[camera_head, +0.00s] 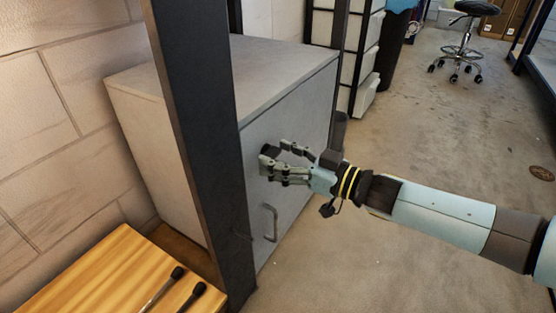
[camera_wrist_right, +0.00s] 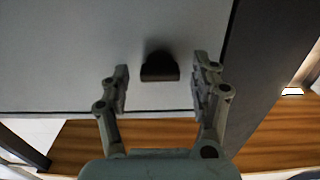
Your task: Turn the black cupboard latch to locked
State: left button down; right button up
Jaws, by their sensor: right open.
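The black latch (camera_head: 270,151) is a small dark knob on the light grey cupboard's door (camera_head: 290,113). In the right wrist view the latch (camera_wrist_right: 160,67) is a dark, round-ended block standing out from the pale panel. My right gripper (camera_head: 279,163) is open at the door. In the wrist view its two fingers (camera_wrist_right: 161,80) stand on either side of the latch, with a gap on each side. Whether the fingertips touch the door cannot be told. My left gripper is not in view.
A metal bar handle (camera_head: 271,223) sits below the latch. A dark upright post (camera_head: 197,130) stands before the cupboard. A wooden top (camera_head: 95,275) with two dark-headed sticks (camera_head: 163,287) lies at lower left.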

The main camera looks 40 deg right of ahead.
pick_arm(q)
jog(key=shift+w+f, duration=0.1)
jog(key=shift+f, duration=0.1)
pick_arm(e)
jog(key=shift+w+a, duration=0.1)
jog(key=shift+w, duration=0.2)
jog(key=c, duration=1.2)
jog(key=shift+o, duration=0.2)
jog(key=shift+r+n+p, duration=0.15)
jog(key=shift+n+p, duration=0.15)
jog(key=shift+n, duration=0.4)
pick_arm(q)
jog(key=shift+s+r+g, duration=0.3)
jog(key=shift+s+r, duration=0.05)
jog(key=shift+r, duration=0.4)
pick_arm(e)
jog(key=o, duration=1.2)
jog(key=shift+c, duration=0.2)
